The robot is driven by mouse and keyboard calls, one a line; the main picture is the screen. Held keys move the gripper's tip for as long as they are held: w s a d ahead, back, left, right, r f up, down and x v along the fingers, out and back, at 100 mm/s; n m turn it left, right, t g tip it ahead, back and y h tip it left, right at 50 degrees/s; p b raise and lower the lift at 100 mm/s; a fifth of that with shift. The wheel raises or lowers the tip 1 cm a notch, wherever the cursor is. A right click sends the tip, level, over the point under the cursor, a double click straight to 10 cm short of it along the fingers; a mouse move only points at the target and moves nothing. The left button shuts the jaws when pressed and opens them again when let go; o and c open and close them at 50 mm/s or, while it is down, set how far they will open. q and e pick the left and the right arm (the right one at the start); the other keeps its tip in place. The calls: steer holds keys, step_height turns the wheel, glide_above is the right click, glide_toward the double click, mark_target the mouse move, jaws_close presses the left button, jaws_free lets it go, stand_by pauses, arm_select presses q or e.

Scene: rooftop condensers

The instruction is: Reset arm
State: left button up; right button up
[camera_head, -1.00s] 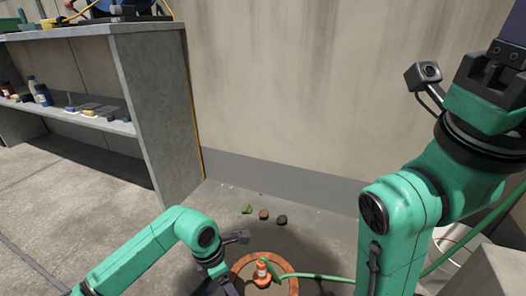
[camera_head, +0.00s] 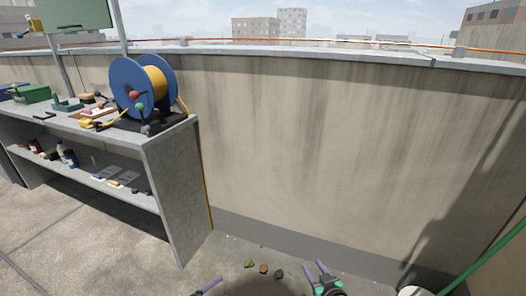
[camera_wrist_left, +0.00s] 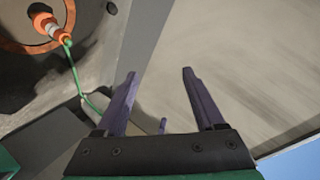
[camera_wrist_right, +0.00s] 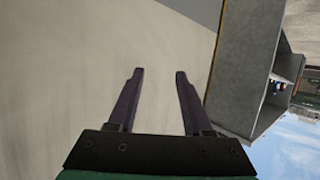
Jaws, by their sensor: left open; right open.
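My right gripper (camera_head: 315,266) shows at the bottom of the head view, in front of the lower wall. Its fingers are apart, and the right wrist view (camera_wrist_right: 154,72) shows nothing between them. Only a purple finger tip of my left gripper (camera_head: 208,286) shows at the head view's bottom edge. In the left wrist view its fingers (camera_wrist_left: 158,72) are apart and empty. Most of both arms lies outside the head view.
A grey shelf (camera_head: 178,205) stands at left with a blue cable reel (camera_head: 128,85) on top. Small stones (camera_head: 264,269) lie by the wall (camera_head: 320,150). A green hose (camera_head: 490,256) runs at right.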

arm_select(q)
steer(key=s+a+f+n+g+y+p, duration=0.25)
steer(key=s+a+n+p, duration=0.25)
steer(key=s, duration=0.4)
steer(key=s+a+f+n+g+y+p, duration=0.25)
steer(key=s+a+n+p, duration=0.25)
steer(key=s, duration=0.3)
steer(key=s+a+n+g+y+p, duration=0.1)
steer(key=s+n+g+p, duration=0.4)
steer(key=s, duration=1.7)
steer(key=shift+s+a+f+y, duration=0.15)
steer(key=shift+a+f+y, duration=0.1)
steer(key=shift+f+y, duration=0.15)
arm_select(e)
steer(key=s+d+f+g+h, duration=0.1)
steer(key=s+d+f+g, duration=0.2)
steer(key=s, duration=1.2)
steer(key=s+d+f+g+h, duration=0.1)
steer(key=s+d+f+g, duration=0.2)
steer(key=s, duration=1.2)
steer(key=s+d+f+g, duration=0.3)
steer(key=s+g, duration=0.3)
steer(key=s, duration=0.8)
steer(key=shift+s+f+m+h, duration=0.3)
steer(key=shift+s+f+h, duration=0.1)
steer(key=shift+f, duration=0.3)
steer(key=shift+d, duration=0.1)
